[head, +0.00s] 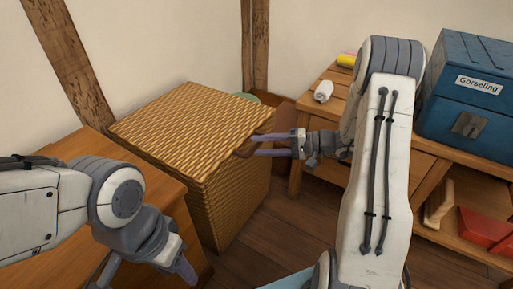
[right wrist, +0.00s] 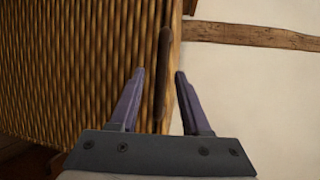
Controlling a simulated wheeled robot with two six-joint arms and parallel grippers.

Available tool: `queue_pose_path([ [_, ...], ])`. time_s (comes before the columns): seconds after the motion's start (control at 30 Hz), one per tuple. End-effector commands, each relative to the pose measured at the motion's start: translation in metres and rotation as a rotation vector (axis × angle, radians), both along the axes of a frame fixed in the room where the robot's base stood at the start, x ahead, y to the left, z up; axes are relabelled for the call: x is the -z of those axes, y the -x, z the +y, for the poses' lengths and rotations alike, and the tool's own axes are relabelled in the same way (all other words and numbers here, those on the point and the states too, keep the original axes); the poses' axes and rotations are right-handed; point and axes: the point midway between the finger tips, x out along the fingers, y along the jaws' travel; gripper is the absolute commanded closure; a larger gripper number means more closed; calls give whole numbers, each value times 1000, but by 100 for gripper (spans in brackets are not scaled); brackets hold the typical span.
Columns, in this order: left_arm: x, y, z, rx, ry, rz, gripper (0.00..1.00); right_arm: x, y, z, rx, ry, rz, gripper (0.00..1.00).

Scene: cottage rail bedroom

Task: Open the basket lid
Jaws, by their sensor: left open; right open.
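The woven wicker basket (head: 225,200) stands in the corner of the room. Its flat lid (head: 185,112) lies down over the top. A brown tab (head: 245,149) sticks out at the lid's right edge. My right gripper (head: 254,145) is open at that tab. My left gripper (head: 148,272) is open and empty at the lower left, away from the basket, partly cut off by the picture's edge.
A wooden cabinet (head: 150,175) stands close to the basket's left. At right, a wooden shelf unit (head: 318,105) carries a blue box (head: 472,95), a white roll (head: 323,91) and a yellow item (head: 346,60). Red items (head: 484,228) lie on its lower shelf. Bare floor (head: 265,245) shows before the basket.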

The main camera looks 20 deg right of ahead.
Motion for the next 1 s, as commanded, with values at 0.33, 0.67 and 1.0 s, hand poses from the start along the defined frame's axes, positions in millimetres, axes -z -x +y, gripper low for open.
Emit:
queue_pose_path([
  [0.33,3,0,0,0,0,0,50,3,-9,17,-3,0,0,53],
  [0.67,3,0,0,0,0,0,50,3,-9,17,-3,0,0,100],
  [1.0,3,0,0,0,0,0,50,3,-9,17,-3,0,0,100],
])
